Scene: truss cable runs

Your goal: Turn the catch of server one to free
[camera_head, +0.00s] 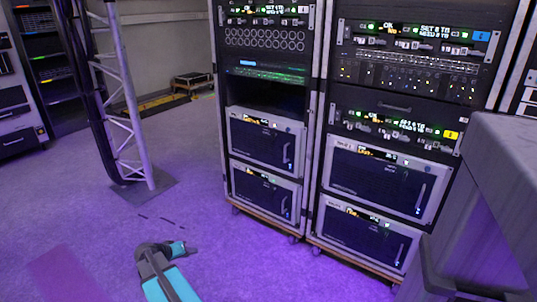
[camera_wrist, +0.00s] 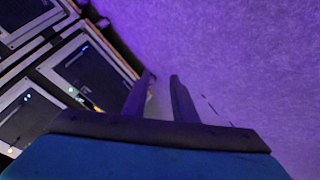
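Server units with pale frames and dark fronts stand low in two racks. The left rack holds an upper unit (camera_head: 262,142) and a lower unit (camera_head: 262,193); the right rack holds an upper unit (camera_head: 375,180) and a lower unit (camera_head: 360,233). Each has a handle at its right side. Their labels are too small to read, so I cannot tell which is server one or how its catch stands. My gripper (camera_head: 194,249) is low over the floor, in front of the left rack and apart from it. In the wrist view its fingers (camera_wrist: 163,77) are apart, with nothing visibly held.
Lit panels with small controls sit above the servers, one in the left rack (camera_head: 265,10) and two in the right (camera_head: 415,38). A truss post (camera_head: 133,100) with dark cables stands at left. A grey block (camera_head: 487,210) fills the right foreground. Purple-lit floor (camera_head: 100,235) is open at left.

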